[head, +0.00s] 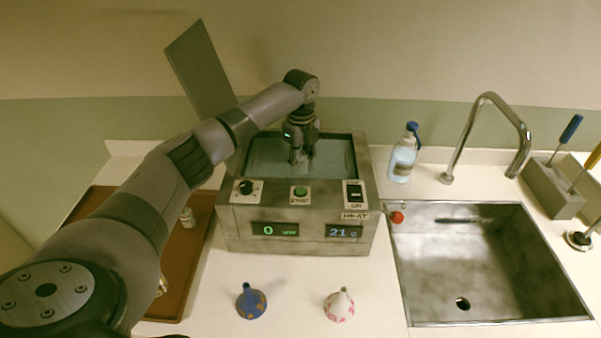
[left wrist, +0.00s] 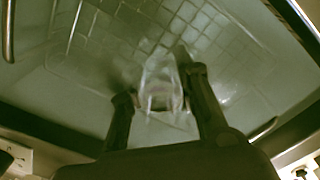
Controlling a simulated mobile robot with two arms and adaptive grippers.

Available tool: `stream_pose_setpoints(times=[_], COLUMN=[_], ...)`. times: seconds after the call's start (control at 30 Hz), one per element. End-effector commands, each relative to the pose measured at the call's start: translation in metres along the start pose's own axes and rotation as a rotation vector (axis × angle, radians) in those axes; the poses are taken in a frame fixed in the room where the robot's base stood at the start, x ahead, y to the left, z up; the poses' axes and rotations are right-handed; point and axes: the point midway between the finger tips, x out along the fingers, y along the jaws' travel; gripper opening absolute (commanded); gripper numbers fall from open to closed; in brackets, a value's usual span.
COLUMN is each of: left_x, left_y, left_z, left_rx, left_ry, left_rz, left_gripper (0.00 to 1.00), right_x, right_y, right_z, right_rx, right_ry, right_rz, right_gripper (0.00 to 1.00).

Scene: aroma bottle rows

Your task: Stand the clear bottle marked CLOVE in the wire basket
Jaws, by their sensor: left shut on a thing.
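My left gripper (head: 303,155) reaches down into the tank of the grey bath. In the left wrist view, its two dark fingers (left wrist: 160,105) are shut on a clear bottle (left wrist: 162,80). No marking can be read on the bottle from here. In the head view the bottle is a pale shape between and below the fingers. A wire mesh (left wrist: 205,30), seemingly the basket, shows in the tank beyond the bottle. I cannot tell whether the bottle touches the mesh. My right gripper is not in view.
The bath (head: 300,215) has knobs and displays on its front. A brown tray (head: 190,262) with a small clear bottle (head: 187,217) lies left, partly behind my arm.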

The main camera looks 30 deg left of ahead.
Motion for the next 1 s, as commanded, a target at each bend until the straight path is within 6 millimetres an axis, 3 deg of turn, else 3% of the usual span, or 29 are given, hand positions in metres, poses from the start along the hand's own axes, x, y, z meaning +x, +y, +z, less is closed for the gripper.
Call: stream_pose_setpoints(times=[0.13,0.3,0.7,0.73,1.0], left_x=[0.020,0.041,0.047,0.047,0.046], left_y=[0.001,0.001,0.000,0.000,0.000], left_z=[-0.001,0.000,0.000,0.000,0.000], left_rx=[0.000,0.000,0.001,0.001,0.001], left_ry=[0.001,0.000,0.000,0.000,0.000], left_rz=[0.005,0.003,0.001,0.001,0.001], left_gripper=[0.00,0.00,0.00,0.30,0.48], right_x=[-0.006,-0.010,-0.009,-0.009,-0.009], right_y=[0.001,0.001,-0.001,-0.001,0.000], right_z=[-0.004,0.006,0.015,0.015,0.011], right_rx=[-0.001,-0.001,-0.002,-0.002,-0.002], right_ry=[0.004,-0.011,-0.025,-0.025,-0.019], right_rz=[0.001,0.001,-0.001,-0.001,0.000], right_gripper=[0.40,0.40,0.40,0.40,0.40])
